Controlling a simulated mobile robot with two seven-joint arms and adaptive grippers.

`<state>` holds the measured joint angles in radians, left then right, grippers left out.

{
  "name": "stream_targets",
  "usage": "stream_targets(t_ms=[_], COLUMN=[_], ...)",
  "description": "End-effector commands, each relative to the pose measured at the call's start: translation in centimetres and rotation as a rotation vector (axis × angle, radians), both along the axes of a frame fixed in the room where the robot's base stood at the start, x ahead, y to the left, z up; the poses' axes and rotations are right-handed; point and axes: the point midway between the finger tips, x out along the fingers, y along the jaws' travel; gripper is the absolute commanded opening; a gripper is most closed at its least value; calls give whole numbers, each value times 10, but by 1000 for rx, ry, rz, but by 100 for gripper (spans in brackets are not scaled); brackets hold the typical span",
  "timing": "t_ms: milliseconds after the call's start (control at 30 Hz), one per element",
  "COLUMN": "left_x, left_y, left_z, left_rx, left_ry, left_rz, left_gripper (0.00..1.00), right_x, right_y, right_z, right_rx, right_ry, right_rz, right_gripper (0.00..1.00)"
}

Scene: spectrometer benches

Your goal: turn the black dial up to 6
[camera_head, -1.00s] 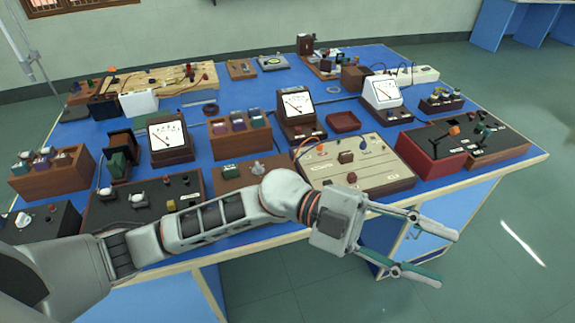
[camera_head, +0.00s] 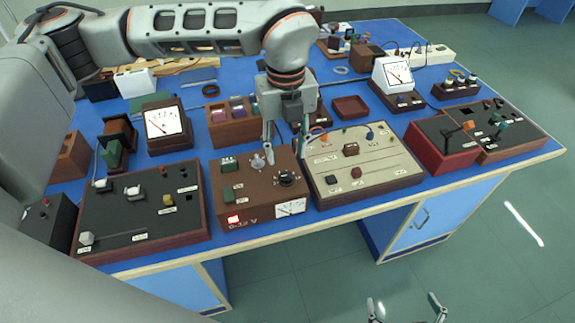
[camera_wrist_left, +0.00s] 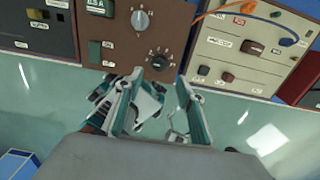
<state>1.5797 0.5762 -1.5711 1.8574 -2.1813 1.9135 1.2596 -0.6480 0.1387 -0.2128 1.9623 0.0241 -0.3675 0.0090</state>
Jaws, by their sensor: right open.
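The black dial (camera_head: 287,178) sits on the top panel of a brown supply box (camera_head: 232,202) marked 9-12 V. It also shows in the left wrist view (camera_wrist_left: 158,63), ringed by numerals too small to read surely. My left gripper (camera_head: 286,152) points down over the box, its fingers apart on either side of the dial; contact cannot be told. In the left wrist view my left gripper (camera_wrist_left: 160,77) is open with the dial just beyond the fingertips. My right gripper (camera_head: 404,303) is open and empty at the bottom edge, off the table's front.
A silver knob (camera_head: 258,160) stands left of the black dial, close to a left finger. A beige panel (camera_head: 372,182) with an orange lead adjoins on the right, a black board (camera_head: 140,218) on the left. A lit red switch (camera_head: 233,219) is on the box's front.

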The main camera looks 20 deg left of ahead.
Motion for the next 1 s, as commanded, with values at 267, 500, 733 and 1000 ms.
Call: stream_targets(t_ms=[267,500,733,1000], left_x=[-1,-1,0,0], left_y=[1,0,0,0], left_z=[-36,-67,-77,-76], left_rx=[3,1,0,0], left_ry=[4,3,1,1], left_rz=[1,0,-1,-1], left_gripper=[38,38,38,15], right_x=[-1,-1,-1,0], right_y=[0,0,0,0], right_z=[3,7,8,10], right_rx=[-1,-1,-1,0], right_ry=[4,4,3,0], right_rz=[0,0,0,0], right_gripper=[100,100,100,100])
